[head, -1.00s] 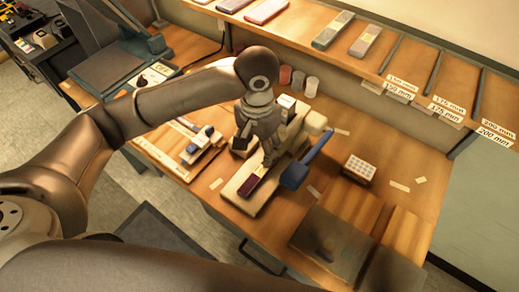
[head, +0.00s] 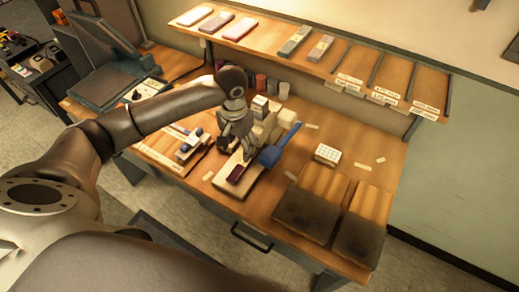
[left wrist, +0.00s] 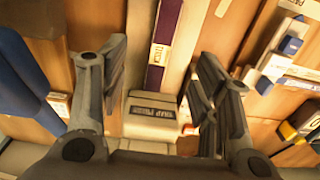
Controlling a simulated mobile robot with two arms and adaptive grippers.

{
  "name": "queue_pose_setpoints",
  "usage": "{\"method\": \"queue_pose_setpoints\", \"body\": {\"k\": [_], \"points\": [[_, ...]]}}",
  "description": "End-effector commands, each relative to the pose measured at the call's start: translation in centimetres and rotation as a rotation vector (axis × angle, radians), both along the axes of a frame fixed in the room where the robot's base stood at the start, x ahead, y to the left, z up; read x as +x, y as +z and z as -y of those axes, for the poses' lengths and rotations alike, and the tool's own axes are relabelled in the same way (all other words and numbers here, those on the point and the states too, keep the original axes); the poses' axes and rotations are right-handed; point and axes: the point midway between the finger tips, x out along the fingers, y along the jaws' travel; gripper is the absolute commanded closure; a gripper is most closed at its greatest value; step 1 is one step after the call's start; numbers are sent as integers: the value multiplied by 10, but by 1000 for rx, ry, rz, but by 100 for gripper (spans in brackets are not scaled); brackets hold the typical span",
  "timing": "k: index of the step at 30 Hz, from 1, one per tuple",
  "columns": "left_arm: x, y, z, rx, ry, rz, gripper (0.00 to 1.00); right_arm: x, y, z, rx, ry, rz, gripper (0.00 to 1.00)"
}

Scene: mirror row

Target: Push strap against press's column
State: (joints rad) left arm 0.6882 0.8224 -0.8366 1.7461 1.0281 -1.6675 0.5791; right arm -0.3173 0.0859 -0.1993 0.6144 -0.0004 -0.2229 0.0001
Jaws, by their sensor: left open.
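The strap (head: 237,174), a dark purple strip with a pale label at its end, lies lengthwise on the press's beige base (head: 225,188). It also shows in the left wrist view (left wrist: 166,25), between my fingers. The press's column (left wrist: 150,116), a beige block with a dark "STRAP PRESS" plate, stands near the strap's labelled end, with a small gap visible. In the head view my arm partly hides it. My left gripper (head: 244,156) is open above the press, a finger on either side of the strap's line. I cannot tell whether it touches the strap. My right gripper is out of view.
The press's blue lever (head: 272,156) juts out on the right of the base. A small block with blue parts (head: 188,147) lies to the left. A white perforated block (head: 327,153) and dark mats lie right. A shelf (head: 350,57) overhangs the back.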

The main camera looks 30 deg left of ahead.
Motion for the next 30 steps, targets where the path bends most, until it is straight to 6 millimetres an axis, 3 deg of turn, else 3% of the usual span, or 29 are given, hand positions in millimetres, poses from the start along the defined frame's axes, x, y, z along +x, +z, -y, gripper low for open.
{"method": "queue_pose_setpoints", "body": {"k": [4,10,14,24,30], "points": [[1,-1,-7,3,8,1,43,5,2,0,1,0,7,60],[1,-1,-6,3,6,1,43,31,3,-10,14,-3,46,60],[0,-5,-5,2,6,0,43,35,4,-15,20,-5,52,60],[-1,-58,-5,3,6,-3,43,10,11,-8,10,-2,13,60],[1,-90,-5,2,7,-1,43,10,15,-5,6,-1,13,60]]}}
